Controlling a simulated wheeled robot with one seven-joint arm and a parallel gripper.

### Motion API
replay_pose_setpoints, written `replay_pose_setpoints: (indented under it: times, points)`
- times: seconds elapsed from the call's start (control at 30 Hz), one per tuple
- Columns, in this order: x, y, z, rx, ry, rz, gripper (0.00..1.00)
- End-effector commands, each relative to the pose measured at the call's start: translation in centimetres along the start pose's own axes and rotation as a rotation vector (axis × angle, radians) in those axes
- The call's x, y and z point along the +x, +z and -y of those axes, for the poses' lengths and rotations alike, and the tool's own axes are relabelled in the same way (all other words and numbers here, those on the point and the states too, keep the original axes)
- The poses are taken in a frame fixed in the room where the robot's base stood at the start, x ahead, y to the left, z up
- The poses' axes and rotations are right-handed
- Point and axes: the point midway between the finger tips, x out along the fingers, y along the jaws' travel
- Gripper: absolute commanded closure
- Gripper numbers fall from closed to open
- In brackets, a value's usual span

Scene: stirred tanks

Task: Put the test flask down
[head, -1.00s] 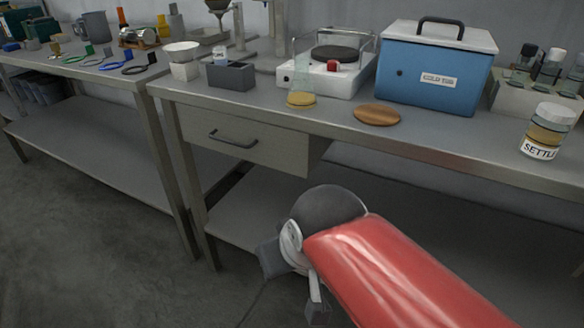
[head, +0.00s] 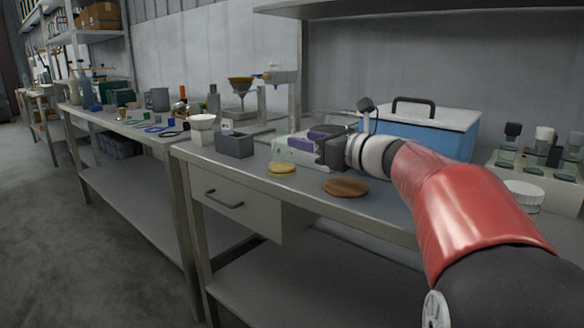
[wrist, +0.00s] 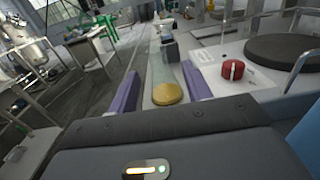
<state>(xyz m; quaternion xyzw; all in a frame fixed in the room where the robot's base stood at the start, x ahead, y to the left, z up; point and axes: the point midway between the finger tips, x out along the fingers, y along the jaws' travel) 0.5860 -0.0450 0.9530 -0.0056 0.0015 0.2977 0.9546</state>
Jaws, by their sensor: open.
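The test flask (head: 282,168), clear conical glass with yellow liquid at its base, stands upright on the bench near its front edge. My gripper (head: 285,146) reaches to it from the right, level with its upper glass. In the wrist view the flask (wrist: 166,93) shows between the two purple fingers of my gripper (wrist: 159,74), with a gap visible beside them. The jaws are open. Part of the flask's neck is hard to make out in the head view.
A round wooden disc (head: 346,188) lies right of the flask. A dark grey box (head: 235,145) stands left of it. A hotplate with a red knob (wrist: 232,70) is close on the right in the wrist view. A blue cold tub (head: 420,137) stands behind my arm.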

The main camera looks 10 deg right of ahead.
Motion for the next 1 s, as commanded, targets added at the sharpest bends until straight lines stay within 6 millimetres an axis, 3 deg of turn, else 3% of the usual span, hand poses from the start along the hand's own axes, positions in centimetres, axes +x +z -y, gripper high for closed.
replay_pose_setpoints:
  times: [0.6, 0.87, 1.0]
  points:
    - [7.4, 0.0, -0.3, 0.012, 0.000, 0.007, 0.51]
    - [7.7, 0.0, -0.3, 0.010, -0.001, 0.007, 0.51]
    - [7.7, 0.0, -0.3, 0.010, -0.001, 0.007, 0.67]
